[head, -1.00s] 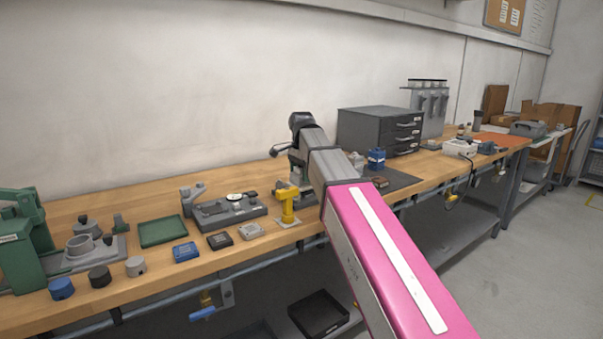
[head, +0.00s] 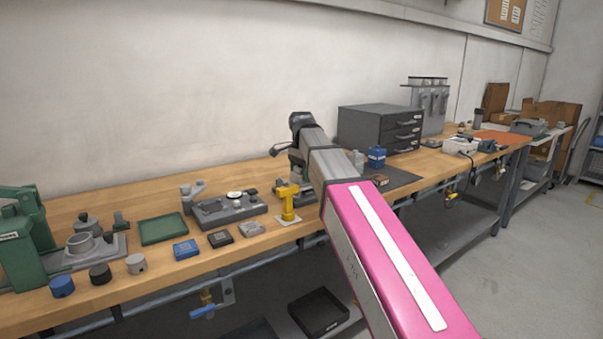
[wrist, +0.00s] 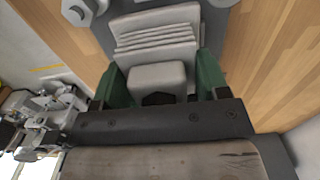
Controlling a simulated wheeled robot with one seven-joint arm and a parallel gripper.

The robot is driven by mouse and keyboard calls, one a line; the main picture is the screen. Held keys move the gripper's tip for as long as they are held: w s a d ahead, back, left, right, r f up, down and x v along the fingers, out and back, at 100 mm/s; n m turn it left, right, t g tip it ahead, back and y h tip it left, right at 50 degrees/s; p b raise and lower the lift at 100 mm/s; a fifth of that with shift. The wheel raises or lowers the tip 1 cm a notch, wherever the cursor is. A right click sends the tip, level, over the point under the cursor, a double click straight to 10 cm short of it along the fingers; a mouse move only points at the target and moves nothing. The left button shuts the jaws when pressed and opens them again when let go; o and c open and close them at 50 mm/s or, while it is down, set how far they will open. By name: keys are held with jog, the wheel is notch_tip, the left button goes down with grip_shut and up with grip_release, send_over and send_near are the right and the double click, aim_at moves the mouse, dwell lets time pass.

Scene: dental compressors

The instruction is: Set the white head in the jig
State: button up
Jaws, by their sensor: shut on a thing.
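In the wrist view, my gripper (wrist: 160,88) has its green fingers shut on the white head (wrist: 158,77), a pale block with a ribbed, finned part beyond it. The head is upright in that picture, above or against a grey plate (wrist: 212,20) on the wooden bench; I cannot tell whether they touch. Whether that plate is the jig is unclear. In the head view, my arm hides the gripper and the head. A grey fixture (head: 232,213) with a post at its left end stands on the bench left of my arm.
A yellow stand (head: 288,203) is close left of my arm. A green tray (head: 162,229), a blue box (head: 185,250) and several small parts lie farther left, with a green press (head: 22,240) at the end. A grey drawer cabinet (head: 378,128) stands behind right.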

jog(key=shift+f, duration=0.7)
dwell(1.8)
jog(key=o, duration=1.4)
jog(key=shift+c, duration=0.2)
jog(key=shift+o, duration=0.2)
jog(key=shift+r, duration=3.5)
jog(key=shift+s, duration=0.1)
